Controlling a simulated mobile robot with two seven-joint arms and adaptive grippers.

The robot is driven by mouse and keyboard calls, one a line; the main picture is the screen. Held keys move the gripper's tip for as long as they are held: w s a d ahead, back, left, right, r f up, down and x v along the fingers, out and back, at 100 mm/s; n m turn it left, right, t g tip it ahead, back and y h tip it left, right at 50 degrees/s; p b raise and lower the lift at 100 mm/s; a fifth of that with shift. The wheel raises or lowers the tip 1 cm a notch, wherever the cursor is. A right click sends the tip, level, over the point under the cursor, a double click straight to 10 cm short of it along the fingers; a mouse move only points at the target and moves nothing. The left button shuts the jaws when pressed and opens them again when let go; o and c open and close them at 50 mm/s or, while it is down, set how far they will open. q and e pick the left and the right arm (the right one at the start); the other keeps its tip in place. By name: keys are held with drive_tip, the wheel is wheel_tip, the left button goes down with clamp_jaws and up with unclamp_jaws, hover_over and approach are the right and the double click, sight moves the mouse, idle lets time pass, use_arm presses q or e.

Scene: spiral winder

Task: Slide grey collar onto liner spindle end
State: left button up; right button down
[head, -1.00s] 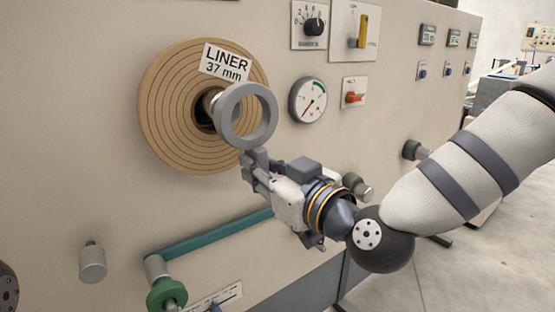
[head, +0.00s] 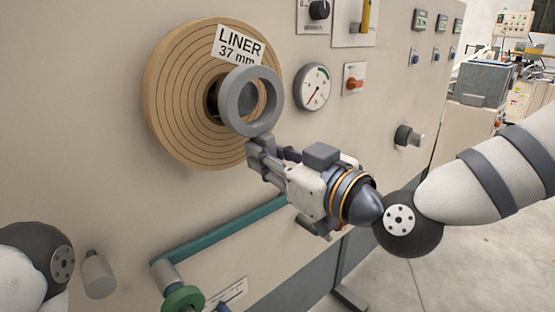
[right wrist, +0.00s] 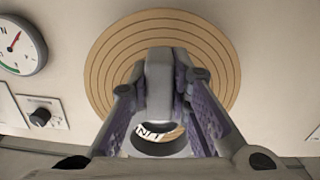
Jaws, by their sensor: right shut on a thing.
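The tan liner roll (head: 170,95), labelled "LINER 37 mm", is mounted on the machine face, and it also shows in the right wrist view (right wrist: 105,65). My right gripper (head: 258,147) is shut on the grey collar (head: 231,105) at its lower edge. The collar stands upright in front of the roll, a little right of its dark centre. The spindle end is mostly hidden behind the collar; I cannot tell whether they touch. In the right wrist view the collar (right wrist: 160,80) sits between the fingers (right wrist: 160,100). My left gripper is out of view.
A gauge (head: 312,88) and a red switch (head: 354,82) are right of the roll. Below are a teal bar (head: 222,234) with a green knob (head: 183,300) and a grey peg (head: 98,274). My left arm shows at lower left.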

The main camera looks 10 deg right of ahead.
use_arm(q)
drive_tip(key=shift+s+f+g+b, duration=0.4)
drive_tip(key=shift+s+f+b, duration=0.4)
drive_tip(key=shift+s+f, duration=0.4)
use_arm(e)
drive_tip(key=x, duration=0.5)
drive_tip(key=shift+w+a, duration=0.2)
drive_tip(key=c, duration=0.9)
unclamp_jaws()
drive_tip(key=shift+c, duration=0.2)
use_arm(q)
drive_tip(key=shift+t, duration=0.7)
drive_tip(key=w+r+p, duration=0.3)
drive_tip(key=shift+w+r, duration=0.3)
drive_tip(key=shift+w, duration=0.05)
use_arm(e)
drive_tip(key=v, duration=0.8)
drive_tip(key=shift+f, duration=0.15)
